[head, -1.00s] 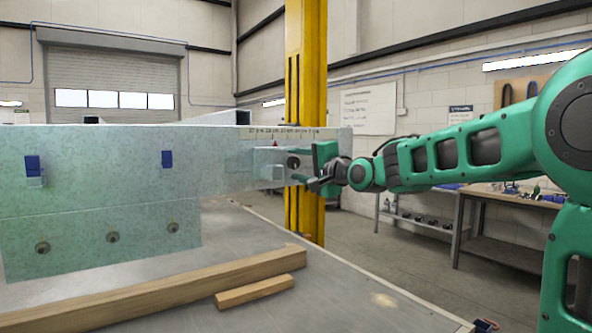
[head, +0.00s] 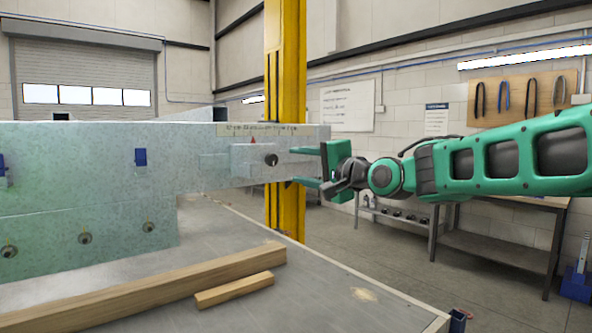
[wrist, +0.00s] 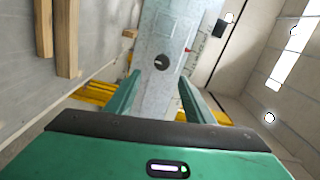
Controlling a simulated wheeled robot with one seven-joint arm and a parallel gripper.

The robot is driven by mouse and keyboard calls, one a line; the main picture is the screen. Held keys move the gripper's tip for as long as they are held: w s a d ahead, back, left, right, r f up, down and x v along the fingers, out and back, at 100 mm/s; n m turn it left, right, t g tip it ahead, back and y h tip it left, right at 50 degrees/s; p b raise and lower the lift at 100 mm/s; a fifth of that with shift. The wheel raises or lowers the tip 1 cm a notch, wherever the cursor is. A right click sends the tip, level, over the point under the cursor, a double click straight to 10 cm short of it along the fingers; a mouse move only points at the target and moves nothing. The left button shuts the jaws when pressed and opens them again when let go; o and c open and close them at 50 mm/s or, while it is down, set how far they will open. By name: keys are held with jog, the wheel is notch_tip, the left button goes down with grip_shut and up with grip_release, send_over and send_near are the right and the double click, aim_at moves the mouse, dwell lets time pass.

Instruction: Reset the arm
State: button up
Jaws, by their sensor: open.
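My gripper (head: 294,166) is at the right end of a galvanised trailer beam (head: 225,178). Its two green fingers are spread and point left toward the beam end, with nothing between them that I can see held. In the wrist view, the fingers (wrist: 160,78) show open on either side of the beam (wrist: 158,100), which has a dark round hole (wrist: 161,62). The same hole (head: 271,160) shows in the head view, left of the fingertips. I cannot tell whether the fingers touch the beam. My green arm reaches in from the right.
A grey table (head: 330,292) lies below, with a long timber (head: 150,289) and a short timber (head: 234,290) on it. A yellow column (head: 285,80) stands behind the beam end. A workbench (head: 495,237) stands at the right. The floor between is clear.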

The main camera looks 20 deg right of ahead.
jog(key=s+d+f+n+g+h, duration=0.2)
jog(key=s+d+f+g+h, duration=0.25)
jog(key=f, duration=0.65)
jog(key=s+d+f+n+g+h, duration=0.1)
jog(key=s+d+f+g, duration=0.2)
jog(key=s+d+f, duration=0.6)
jog(key=s+f+n+g, duration=0.1)
jog(key=s+f+g, duration=0.4)
jog(key=s, duration=0.8)
jog(key=s+f+n+g, duration=0.2)
jog(key=s+f+g, duration=0.3)
jog(key=s+f, duration=0.5)
jog(key=s, duration=0.2)
jog(key=shift+s+a+f, duration=0.15)
jog(key=shift+s+f, duration=0.15)
jog(key=shift+s, duration=0.05)
jog(key=shift+w+f, duration=0.25)
jog(key=shift+w, duration=0.4)
